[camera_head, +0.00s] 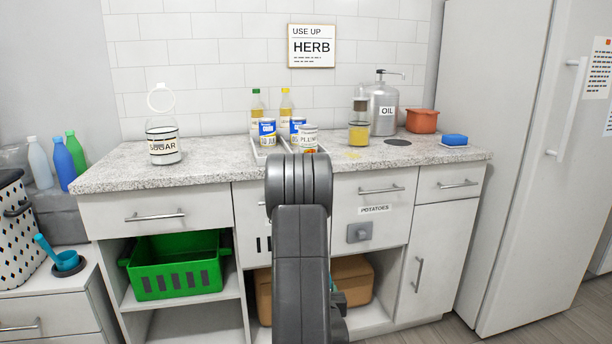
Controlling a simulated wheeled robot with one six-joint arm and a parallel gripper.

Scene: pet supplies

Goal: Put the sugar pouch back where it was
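I cannot make out a sugar pouch in this view. A glass jar (163,150) labelled SUGAR, with its wire-ringed lid standing open, is on the left part of the speckled counter (215,167). My arm rises in the middle of the picture and covers part of the counter front and the lower shelf. A small dark part at the arm's lower right, by a brown box (353,278), seems to be my gripper (338,299). Its fingers and anything in them are hidden behind the arm.
A green basket (178,283) sits on the lower left shelf. A tray (258,152) with cans and bottles stands mid-counter. An OIL canister (382,112), orange pot (421,121) and blue sponge (454,140) are on the right. Counter between jar and tray is clear.

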